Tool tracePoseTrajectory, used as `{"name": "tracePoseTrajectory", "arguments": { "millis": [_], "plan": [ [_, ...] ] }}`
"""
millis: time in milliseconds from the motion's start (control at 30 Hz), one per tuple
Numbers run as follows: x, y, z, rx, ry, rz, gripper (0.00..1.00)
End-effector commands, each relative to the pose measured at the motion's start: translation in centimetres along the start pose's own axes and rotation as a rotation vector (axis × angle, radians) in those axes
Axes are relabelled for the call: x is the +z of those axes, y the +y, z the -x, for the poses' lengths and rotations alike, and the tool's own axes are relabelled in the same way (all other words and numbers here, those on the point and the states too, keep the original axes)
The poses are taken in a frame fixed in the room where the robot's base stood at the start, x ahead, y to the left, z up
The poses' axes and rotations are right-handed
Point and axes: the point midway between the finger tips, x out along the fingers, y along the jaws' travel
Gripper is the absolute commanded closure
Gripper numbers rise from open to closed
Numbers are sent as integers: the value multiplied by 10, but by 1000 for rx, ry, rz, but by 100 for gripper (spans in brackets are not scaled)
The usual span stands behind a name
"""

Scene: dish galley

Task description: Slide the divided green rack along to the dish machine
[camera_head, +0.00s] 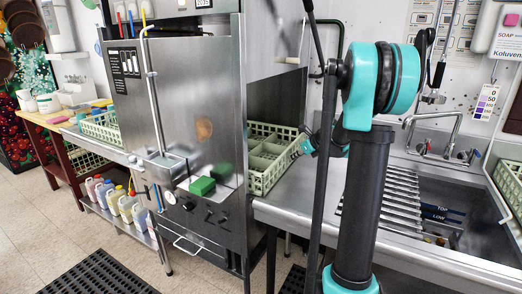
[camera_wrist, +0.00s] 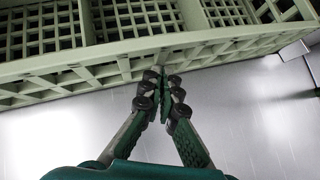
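The divided green rack (camera_head: 257,181) sits on the steel counter at the right side of the dish machine (camera_head: 185,110), its left part close to or inside the side opening. Its compartments look empty. In the wrist view its latticed wall (camera_wrist: 100,72) and dividers fill the upper part. My gripper (camera_wrist: 163,84) has its fingers brought together, with the tips at the rack's outer wall; I cannot tell whether they touch it. In the head view my turquoise wrist is at the rack's right end, and my arm hides the fingertips.
Bare steel counter (camera_wrist: 255,110) lies on the near side of the rack. A sink (camera_head: 440,225) with slatted bars is to the right. Another green rack (camera_head: 100,127) stands left of the machine. Bottles (camera_head: 112,198) stand on a low shelf, and a dark mat (camera_head: 97,275) lies on the floor.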

Motion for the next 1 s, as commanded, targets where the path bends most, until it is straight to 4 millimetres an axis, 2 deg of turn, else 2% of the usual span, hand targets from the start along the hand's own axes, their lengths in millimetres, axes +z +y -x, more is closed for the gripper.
{"name": "tracePoseTrajectory", "arguments": {
  "millis": [1000],
  "plan": [
    [60, 35, -63, 2, -1, 2, 100]
  ]
}}
